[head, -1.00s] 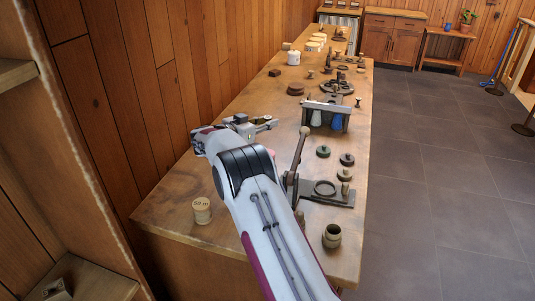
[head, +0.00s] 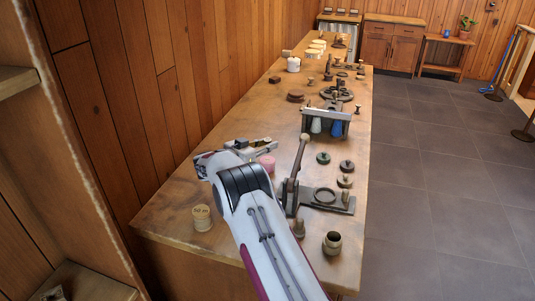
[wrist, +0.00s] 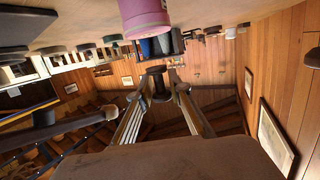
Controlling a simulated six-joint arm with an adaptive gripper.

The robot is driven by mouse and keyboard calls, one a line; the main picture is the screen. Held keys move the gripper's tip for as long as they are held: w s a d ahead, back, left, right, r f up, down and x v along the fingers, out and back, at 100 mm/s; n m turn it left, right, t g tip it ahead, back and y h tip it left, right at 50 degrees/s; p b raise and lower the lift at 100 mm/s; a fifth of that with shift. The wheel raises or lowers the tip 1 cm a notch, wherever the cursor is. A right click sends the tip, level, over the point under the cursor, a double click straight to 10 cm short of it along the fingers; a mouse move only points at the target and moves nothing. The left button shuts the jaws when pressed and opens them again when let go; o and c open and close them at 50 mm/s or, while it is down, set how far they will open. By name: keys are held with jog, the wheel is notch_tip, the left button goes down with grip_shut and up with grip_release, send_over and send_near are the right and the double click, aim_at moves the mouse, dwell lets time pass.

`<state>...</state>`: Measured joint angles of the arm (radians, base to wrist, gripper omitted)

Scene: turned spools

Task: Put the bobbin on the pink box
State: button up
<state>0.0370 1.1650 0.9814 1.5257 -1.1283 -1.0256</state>
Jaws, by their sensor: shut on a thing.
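The bobbin (wrist: 158,84) is a dark spool with wide ends, held between the two fingertips of my gripper (wrist: 160,91) in the wrist view. In the head view my gripper (head: 262,146) is over the near part of the bench, and the held bobbin is too small to make out well. The pink box (head: 267,163) is a round pink tub on the bench, just beside and below my gripper, partly hidden by my arm. It also shows in the wrist view (wrist: 145,18), at the top and apart from the bobbin.
A lever press (head: 318,197) stands right of my arm. Behind it is a rack (head: 327,117) with blue and pale items. Dark discs (head: 346,166) lie near the right edge. A wooden spool (head: 202,217) and a small pot (head: 332,242) stand at the near end.

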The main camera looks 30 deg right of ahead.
aim_at(267, 160)
jog(key=shift+f, duration=1.85)
jog(key=shift+f, duration=0.15)
jog(key=o, duration=0.8)
jog(key=shift+c, duration=0.2)
jog(key=shift+s+a+r, duration=0.1)
jog(key=shift+a+r, duration=0.15)
jog(key=shift+a, duration=0.15)
jog(key=v, duration=1.1)
jog(key=shift+s+a, duration=0.1)
jog(key=shift+r, duration=0.15)
